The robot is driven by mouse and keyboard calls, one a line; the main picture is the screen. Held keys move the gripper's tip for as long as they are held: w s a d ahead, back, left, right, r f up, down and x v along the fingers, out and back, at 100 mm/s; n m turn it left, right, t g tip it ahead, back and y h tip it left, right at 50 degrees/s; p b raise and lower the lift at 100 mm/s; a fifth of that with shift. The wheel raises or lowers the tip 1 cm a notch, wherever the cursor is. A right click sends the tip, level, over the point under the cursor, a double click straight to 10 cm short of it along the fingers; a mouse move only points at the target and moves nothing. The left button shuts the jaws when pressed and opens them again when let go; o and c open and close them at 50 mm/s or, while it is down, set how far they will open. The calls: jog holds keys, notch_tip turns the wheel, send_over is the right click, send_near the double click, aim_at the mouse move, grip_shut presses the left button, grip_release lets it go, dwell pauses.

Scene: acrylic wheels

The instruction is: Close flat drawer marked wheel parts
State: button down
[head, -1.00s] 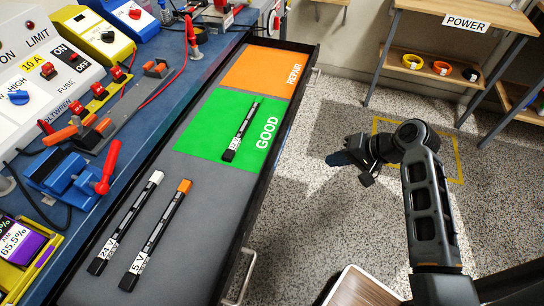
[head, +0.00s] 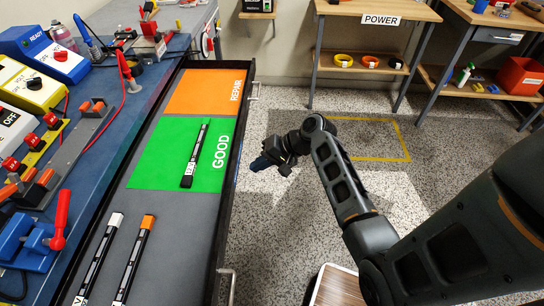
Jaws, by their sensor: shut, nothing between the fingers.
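A long flat drawer (head: 165,222) stands pulled out from the blue workbench (head: 110,130) at the left. Its inside is grey, with an orange area marked REPAIR (head: 205,92) at the far end and a green area marked GOOD (head: 160,155). I see no "wheel parts" label. Two metal handles show on its outer front, a far handle (head: 254,92) and a near handle (head: 229,285). My gripper (head: 258,165) is shut and empty, in the air over the floor to the right of the drawer front, apart from it.
A black bar (head: 195,155) lies on the green area; a white-tipped bar (head: 100,258) and an orange-tipped bar (head: 134,260) lie nearer. Devices and cables crowd the bench. A POWER shelf (head: 375,62) stands at the back. A wood-topped stool (head: 338,288) is at the bottom. Floor between is free.

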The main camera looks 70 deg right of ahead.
aim_at(238, 166)
jog(key=shift+w+a+r, duration=0.1)
jog(key=shift+w+a, duration=0.2)
jog(key=shift+w, duration=0.5)
jog(key=shift+w+a+r, duration=0.1)
jog(key=shift+w+a, duration=0.15)
jog(key=shift+w, duration=0.5)
jog(key=shift+w+a, duration=0.2)
jog(key=shift+w, duration=0.4)
jog(key=w+a+b, duration=0.1)
jog(key=w+a, duration=0.2)
jog(key=w, duration=0.6)
jog(key=w+a+b, duration=0.2)
jog(key=w+a, duration=0.1)
jog(key=w, duration=0.6)
jog(key=w+a+b, duration=0.2)
jog(key=w+a, duration=0.2)
jog(key=w, duration=0.5)
jog(key=shift+w+f, duration=0.1)
jog(key=shift+w, duration=0.2)
jog(key=shift+s, duration=0.2)
